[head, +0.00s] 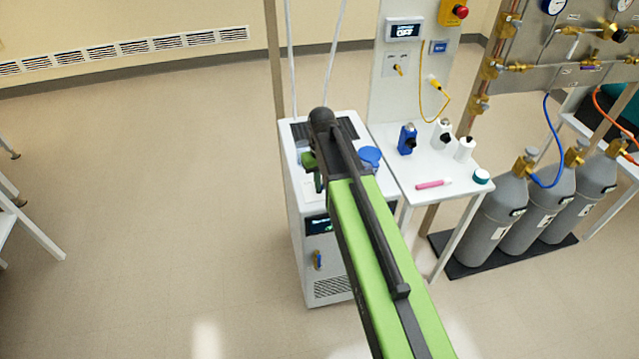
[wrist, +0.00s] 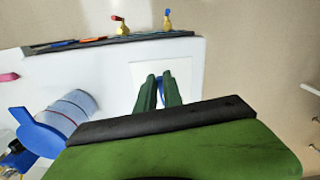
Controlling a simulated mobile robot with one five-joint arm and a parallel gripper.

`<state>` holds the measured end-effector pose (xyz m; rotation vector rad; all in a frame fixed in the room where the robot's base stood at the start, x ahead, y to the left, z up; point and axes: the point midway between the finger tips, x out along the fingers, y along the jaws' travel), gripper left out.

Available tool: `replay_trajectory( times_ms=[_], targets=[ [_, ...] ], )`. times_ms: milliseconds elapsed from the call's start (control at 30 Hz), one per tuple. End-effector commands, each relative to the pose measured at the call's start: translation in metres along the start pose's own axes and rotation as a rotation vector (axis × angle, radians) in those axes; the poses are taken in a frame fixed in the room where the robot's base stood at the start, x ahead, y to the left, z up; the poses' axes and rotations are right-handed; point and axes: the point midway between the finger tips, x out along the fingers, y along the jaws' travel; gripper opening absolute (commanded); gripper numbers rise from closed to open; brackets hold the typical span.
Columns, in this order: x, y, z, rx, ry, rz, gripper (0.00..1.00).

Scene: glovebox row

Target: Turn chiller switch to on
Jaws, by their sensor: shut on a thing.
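The chiller is a white cabinet (head: 299,219) with a dark front display (head: 319,225), its lettering too small to read. My gripper (head: 309,161) reaches down to the chiller's top, left of a blue cap (head: 370,156). In the wrist view my gripper's green fingers (wrist: 158,88) are close together on a blue piece (wrist: 161,84) that stands on a pale plate on the white top. This piece looks like the chiller switch. The fingers hide most of it, so I cannot tell its setting.
A white side table (head: 420,170) at right holds a blue bottle (head: 407,139), white bottles and a pink pen (head: 433,184). Grey gas cylinders (head: 498,207) stand beyond it. A wall display (head: 405,31) reads OFF.

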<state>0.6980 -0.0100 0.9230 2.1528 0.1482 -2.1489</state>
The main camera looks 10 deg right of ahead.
Motion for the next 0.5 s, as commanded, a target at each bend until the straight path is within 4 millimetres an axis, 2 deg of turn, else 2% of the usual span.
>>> replay_trajectory(
  times_ms=[200,500],
  targets=[
    [0.0005,-0.0025,0.0022,0.093,-0.007,-0.001,0.0],
    [0.0006,-0.0031,0.0027,0.138,-0.008,-0.001,0.0]
  ],
)
